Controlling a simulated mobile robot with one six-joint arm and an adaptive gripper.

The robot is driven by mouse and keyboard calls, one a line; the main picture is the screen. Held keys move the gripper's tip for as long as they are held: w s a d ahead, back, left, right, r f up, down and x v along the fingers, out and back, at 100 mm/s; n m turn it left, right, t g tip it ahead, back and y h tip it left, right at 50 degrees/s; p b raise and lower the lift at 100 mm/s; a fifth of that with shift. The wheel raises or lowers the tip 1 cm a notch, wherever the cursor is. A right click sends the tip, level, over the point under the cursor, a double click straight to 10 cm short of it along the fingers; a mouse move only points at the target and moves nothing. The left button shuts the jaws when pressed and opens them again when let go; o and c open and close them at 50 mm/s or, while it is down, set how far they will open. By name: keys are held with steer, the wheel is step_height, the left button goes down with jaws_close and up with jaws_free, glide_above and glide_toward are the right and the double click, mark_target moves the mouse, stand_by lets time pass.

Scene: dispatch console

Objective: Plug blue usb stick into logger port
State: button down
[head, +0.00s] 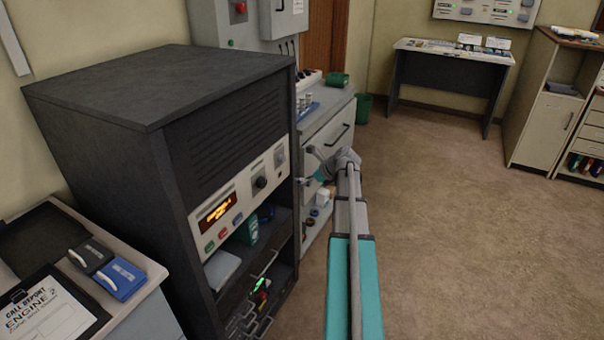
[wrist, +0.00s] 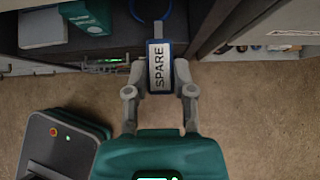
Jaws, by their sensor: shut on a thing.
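My gripper (wrist: 160,72) is shut on a blue-edged stick (wrist: 158,60) with a white label reading SPARE. Its grey plug end points away from my gripper, toward the dark shelf edge, and a blue loop shows beyond it. The rack carries a pale panel (head: 262,182) with an orange display, buttons and a knob. I cannot tell which opening is the logger port.
Below the panel, rack shelves hold a grey book-like item (head: 222,266) and a green box (head: 246,230). A grey drawer cabinet (head: 325,140) stands close behind my gripper. A desk with a clipboard (head: 48,308) is at lower left. The carpet at right is clear.

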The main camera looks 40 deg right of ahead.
mark_target(278, 173)
steer(key=shift+w+a, duration=0.1)
steer(key=shift+w, duration=0.1)
stand_by(0.4)
steer(key=shift+w+a, duration=0.3)
steer(key=shift+w, duration=0.45)
steer(key=shift+w+a, duration=0.3)
steer(key=shift+w, duration=0.5)
steer(key=shift+w+a, duration=0.3)
steer(key=shift+w, duration=0.45)
steer(key=shift+w+a+r, duration=0.1)
steer(key=shift+w+a, duration=0.1)
steer(key=shift+w, duration=0.2)
steer(key=shift+w+a, duration=0.25)
steer(key=shift+w, duration=0.35)
stand_by(2.3)
steer(key=shift+c, duration=2.4)
jaws_free()
steer(key=shift+o, duration=0.5)
steer(key=shift+s, duration=0.1)
